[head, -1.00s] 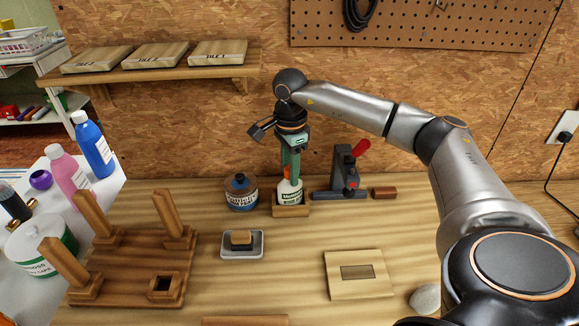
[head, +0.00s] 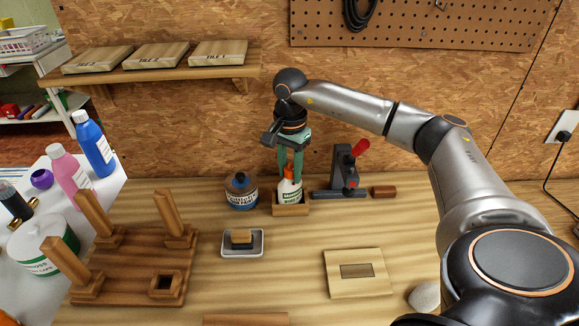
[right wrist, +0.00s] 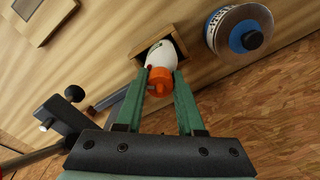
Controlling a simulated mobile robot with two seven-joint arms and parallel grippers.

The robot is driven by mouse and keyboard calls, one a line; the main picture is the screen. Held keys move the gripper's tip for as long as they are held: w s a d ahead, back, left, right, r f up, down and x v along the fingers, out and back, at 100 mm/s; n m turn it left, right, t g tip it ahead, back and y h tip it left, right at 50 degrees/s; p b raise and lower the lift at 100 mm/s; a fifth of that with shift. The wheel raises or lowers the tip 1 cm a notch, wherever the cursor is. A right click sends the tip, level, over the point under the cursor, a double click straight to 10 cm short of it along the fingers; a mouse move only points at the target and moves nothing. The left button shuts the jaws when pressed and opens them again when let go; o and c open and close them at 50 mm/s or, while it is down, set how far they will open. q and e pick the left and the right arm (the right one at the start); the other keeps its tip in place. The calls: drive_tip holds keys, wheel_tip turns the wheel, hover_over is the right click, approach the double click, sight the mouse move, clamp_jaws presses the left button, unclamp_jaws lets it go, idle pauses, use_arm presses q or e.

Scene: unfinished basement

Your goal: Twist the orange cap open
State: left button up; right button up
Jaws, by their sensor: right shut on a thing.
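The orange cap (head: 288,171) tops a white bottle (head: 290,192) with a green label, standing upright in a small wooden holder (head: 290,210) near the back of the workbench. My right gripper (head: 289,174) points down from above, with its green fingers on either side of the cap. In the right wrist view, the cap (right wrist: 160,84) sits between the fingertips, and the gripper (right wrist: 163,80) is shut on it. The white bottle body (right wrist: 157,54) shows beyond the cap. My left gripper is not in view.
A dark clamp-like tool with a red handle (head: 360,147) stands close on the right. A tray with a sponge (head: 258,245) and a wooden plate (head: 376,289) lie in front.

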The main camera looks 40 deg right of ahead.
drive_tip(key=shift+o, duration=0.2)
drive_tip(key=n, duration=0.3)
drive_tip(key=shift+s+f, duration=0.1)
drive_tip(key=shift+o, duration=0.2)
drive_tip(key=shift+f+n, duration=0.1)
drive_tip(key=shift+n, duration=1)
drive_tip(key=shift+o, duration=0.3)
drive_tip(key=n, duration=0.3)
drive_tip(key=shift+a, duration=0.1)
drive_tip(key=shift+o, duration=0.2)
drive_tip(key=shift+n, duration=1)
drive_tip(key=shift+n, duration=0.7)
drive_tip(key=n, duration=0.3)
drive_tip(key=shift+n, duration=0.4)
